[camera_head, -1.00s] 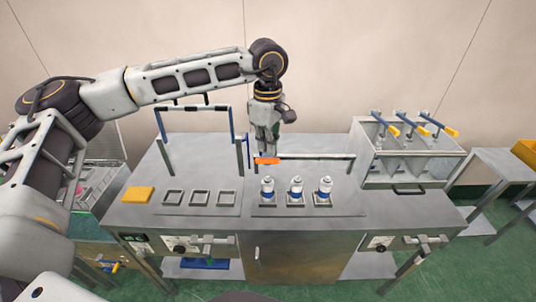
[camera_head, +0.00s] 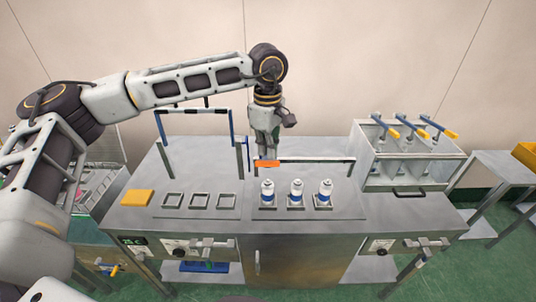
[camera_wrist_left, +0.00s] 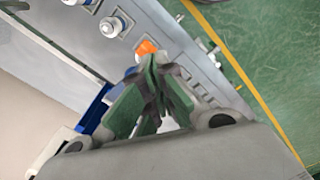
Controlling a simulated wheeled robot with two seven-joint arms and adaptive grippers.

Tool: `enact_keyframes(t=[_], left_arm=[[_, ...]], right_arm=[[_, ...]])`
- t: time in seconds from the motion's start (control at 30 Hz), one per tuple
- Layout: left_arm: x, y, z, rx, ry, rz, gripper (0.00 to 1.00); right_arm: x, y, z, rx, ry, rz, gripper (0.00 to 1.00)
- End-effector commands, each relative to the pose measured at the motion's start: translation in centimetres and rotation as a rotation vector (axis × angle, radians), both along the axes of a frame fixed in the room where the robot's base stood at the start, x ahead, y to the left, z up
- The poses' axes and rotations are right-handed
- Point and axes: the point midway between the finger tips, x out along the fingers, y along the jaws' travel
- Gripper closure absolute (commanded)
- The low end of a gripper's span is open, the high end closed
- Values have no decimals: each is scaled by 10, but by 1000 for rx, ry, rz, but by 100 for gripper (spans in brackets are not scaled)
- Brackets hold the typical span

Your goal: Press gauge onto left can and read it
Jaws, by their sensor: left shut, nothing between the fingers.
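Three white cans with blue bands stand upright in a row on the bench: the left can (camera_head: 267,194), a middle can (camera_head: 296,193) and a right can (camera_head: 325,191). My left gripper (camera_head: 265,157) points down behind the left can, apart from it. Its fingers (camera_wrist_left: 149,62) are shut with nothing between them. A small orange piece (camera_head: 264,163) is right at the fingertips, and it also shows just beyond them in the left wrist view (camera_wrist_left: 146,48). I cannot tell whether it is the gauge, and no dial can be read. My right gripper is not in view.
Several empty square holders (camera_head: 199,200) and a yellow block (camera_head: 137,197) are left of the cans. A blue-and-grey frame (camera_head: 238,159) stands left of the gripper. A rail (camera_head: 315,159) runs behind the cans. A station with blue-and-yellow levers (camera_head: 405,168) stands at the right.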

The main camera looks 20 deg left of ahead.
Motion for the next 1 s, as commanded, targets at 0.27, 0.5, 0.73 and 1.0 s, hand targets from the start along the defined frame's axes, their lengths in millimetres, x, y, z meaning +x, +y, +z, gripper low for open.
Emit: enact_keyframes(t=[0.27,0.5,0.73,1.0], left_arm=[[0,0,0,0,0,0,100],[0,0,0,0,0,0,100],[0,0,-3,0,0,0,100],[0,0,-10,0,0,0,100]], right_arm=[[0,1,0,1,0,-1,66],[0,3,0,3,0,-1,66],[0,3,-3,4,0,-1,66],[0,3,-9,3,0,-1,66]])
